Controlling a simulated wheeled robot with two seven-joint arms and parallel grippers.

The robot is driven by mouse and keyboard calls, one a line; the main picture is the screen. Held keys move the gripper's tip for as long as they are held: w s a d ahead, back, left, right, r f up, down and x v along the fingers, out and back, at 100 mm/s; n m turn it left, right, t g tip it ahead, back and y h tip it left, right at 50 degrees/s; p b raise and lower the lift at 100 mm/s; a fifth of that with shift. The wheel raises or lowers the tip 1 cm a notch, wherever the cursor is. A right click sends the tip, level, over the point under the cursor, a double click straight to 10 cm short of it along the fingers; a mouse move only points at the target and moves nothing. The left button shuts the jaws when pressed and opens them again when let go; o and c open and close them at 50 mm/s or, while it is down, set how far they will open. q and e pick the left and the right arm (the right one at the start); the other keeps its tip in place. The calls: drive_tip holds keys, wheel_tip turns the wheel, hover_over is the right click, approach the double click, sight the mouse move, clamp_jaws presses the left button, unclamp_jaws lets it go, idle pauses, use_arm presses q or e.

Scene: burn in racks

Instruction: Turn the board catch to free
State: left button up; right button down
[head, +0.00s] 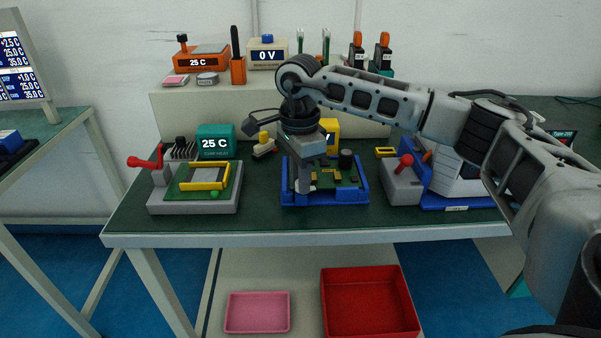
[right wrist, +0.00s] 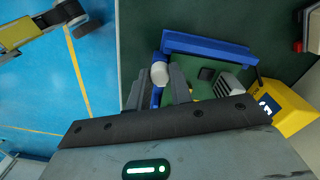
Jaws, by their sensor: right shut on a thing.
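A blue tray (head: 325,203) holding a green board (head: 345,182) with yellow and dark parts sits at the middle of the table. The board catch shows in the right wrist view as a pale rounded knob (right wrist: 160,73) at the tray's corner, with a blue part below it. My right gripper (head: 302,188) points down at the tray's front left and is shut on the catch; in the right wrist view its fingers (right wrist: 160,90) stand on both sides. The fingers hide most of the catch in the head view. My left gripper is out of view.
A grey fixture (head: 193,208) with a red lever (head: 147,162) stands to the left, beside a teal 25 C box (head: 215,142). Another fixture (head: 402,190) stands close on the right. A yellow box (head: 331,126) is behind the tray. Red (head: 370,300) and pink (head: 257,312) bins lie below.

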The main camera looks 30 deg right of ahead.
drive_tip(key=shift+r+m, duration=0.1)
drive_tip(key=shift+m, duration=1.1)
drive_tip(key=c, duration=1.3)
unclamp_jaws()
drive_tip(key=shift+o, duration=0.2)
wheel_tip(320, 180, up, 16)
drive_tip(key=p, duration=0.1)
drive_tip(key=shift+w+p, duration=0.2)
drive_tip(key=shift+p, duration=0.1)
